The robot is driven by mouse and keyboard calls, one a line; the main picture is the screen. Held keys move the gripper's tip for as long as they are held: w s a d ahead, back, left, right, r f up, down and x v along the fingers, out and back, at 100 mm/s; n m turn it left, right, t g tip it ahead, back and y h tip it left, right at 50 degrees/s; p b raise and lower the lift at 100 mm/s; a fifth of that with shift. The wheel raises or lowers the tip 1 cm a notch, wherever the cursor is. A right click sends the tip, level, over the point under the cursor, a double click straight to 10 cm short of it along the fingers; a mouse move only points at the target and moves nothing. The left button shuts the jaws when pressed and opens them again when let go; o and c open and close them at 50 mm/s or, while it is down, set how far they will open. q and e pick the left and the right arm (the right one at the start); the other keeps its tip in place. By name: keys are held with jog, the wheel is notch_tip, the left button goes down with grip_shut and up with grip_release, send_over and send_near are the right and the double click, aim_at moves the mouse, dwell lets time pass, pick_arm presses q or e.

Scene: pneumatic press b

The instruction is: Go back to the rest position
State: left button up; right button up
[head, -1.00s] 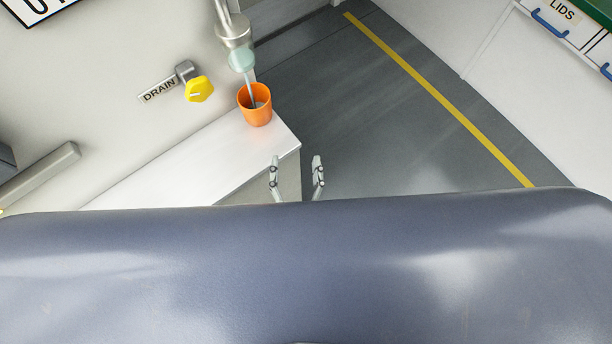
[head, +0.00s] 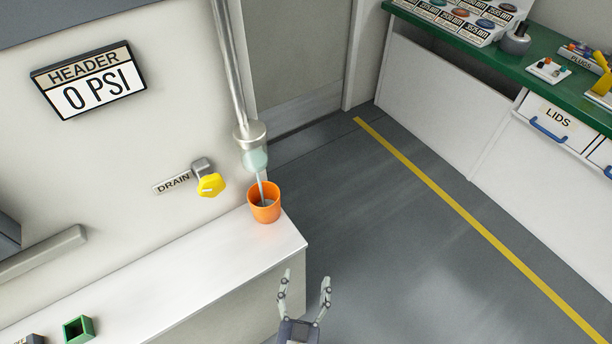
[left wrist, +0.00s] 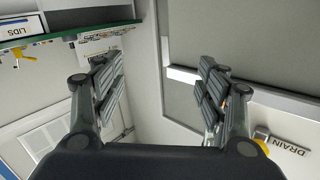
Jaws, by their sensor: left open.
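My left gripper (head: 304,290) is open and empty in the head view, over the floor just off the right end of the white ledge. In the left wrist view its two fingers (left wrist: 162,100) stand wide apart with nothing between them. The orange cup (head: 264,204) stands on the ledge's far corner, below and to the right of the yellow drain knob (head: 211,185). A clear stream runs from the pipe outlet (head: 255,158) into the cup. My right gripper is in neither view.
A green-topped bench (head: 480,52) with bins stands at the right. The grey floor (head: 400,240) between them is clear. A sign (head: 88,80) reads 0 PSI.

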pick_arm(q)
jog(key=s+a+f+m+g, duration=0.1)
jog(key=s+a+f+g, duration=0.15)
jog(key=f, duration=0.45)
jog(key=s+a+f+g+h, duration=0.1)
jog(key=s+a+f+g, duration=0.15)
jog(key=f, duration=0.45)
jog(key=s+a+f+m+g, duration=0.1)
jog(key=s+a+f+g, duration=0.15)
jog(key=f, duration=0.45)
jog(key=s+a+f+n+g+y, duration=0.1)
jog(key=s+a+f+g, duration=0.3)
jog(key=s+a+f, duration=0.2)
jog(key=s+a+f+n+g+y, duration=0.1)
jog(key=s+a+f+g+y, duration=0.1)
jog(key=s+a+f+g, duration=0.2)
jog(key=s+a+f, duration=0.1)
jog(key=s+a, duration=0.2)
jog(key=s, duration=0.1)
jog(key=s+a+f, duration=0.2)
jog(key=s+a, duration=0.1)
jog(key=s, duration=0.2)
jog(key=shift+s+f+n+g, duration=0.3)
jog(key=shift+n+g, duration=0.05)
jog(key=shift+n, duration=0.05)
jog(key=shift+o, duration=0.2)
jog(key=shift+w, duration=0.1)
